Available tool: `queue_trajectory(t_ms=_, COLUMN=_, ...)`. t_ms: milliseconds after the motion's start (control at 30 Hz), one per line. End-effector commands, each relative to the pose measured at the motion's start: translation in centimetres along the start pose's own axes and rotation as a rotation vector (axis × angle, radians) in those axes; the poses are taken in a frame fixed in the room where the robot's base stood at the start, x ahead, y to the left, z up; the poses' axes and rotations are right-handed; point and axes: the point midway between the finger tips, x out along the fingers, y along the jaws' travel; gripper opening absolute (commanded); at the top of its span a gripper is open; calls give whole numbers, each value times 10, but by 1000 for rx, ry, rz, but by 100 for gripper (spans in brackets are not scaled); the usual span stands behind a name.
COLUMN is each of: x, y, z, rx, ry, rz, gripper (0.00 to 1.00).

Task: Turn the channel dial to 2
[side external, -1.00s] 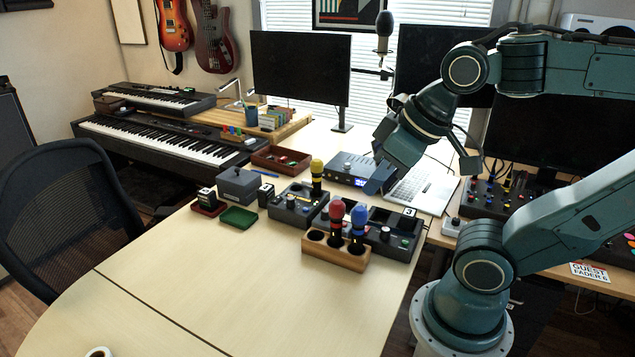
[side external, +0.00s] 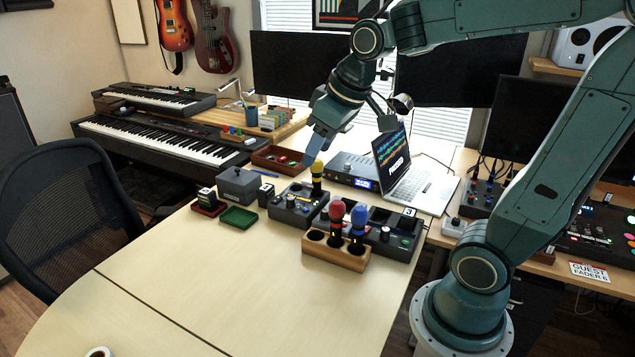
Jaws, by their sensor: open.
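A dark rack-type unit with a lit blue display (side external: 362,184) stands on the desk to the left of the laptop. A dark box with knobs (side external: 292,208) stands in front of it, and another dark knobbed box (side external: 398,243) stands to the right. I cannot tell which knob is the channel dial, and no number on a dial is readable. My gripper (side external: 309,156) is open and empty, pointing down-left. In the picture it is just above the yellow-topped microphone (side external: 317,170) and left of the display unit. Its height over the desk is hard to judge.
A wooden holder (side external: 348,260) carries a red-topped microphone (side external: 337,212) and a blue-topped one (side external: 358,217). An open laptop (side external: 425,190) is at the right. A green tray (side external: 238,218), a grey box (side external: 238,187) and a brown tray (side external: 275,161) are at the left. The front desk is clear.

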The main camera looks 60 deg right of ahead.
Motion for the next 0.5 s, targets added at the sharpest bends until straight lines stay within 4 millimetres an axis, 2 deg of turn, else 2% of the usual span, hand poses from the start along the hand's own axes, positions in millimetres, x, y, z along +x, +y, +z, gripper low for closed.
queue_trajectory(t_ms=200, x=33, y=32, z=-36, rx=0, ry=-21, rz=2, gripper=47)
queue_trajectory(t_ms=500, x=86, y=85, z=-70, rx=-1, ry=-40, rz=-2, gripper=47)
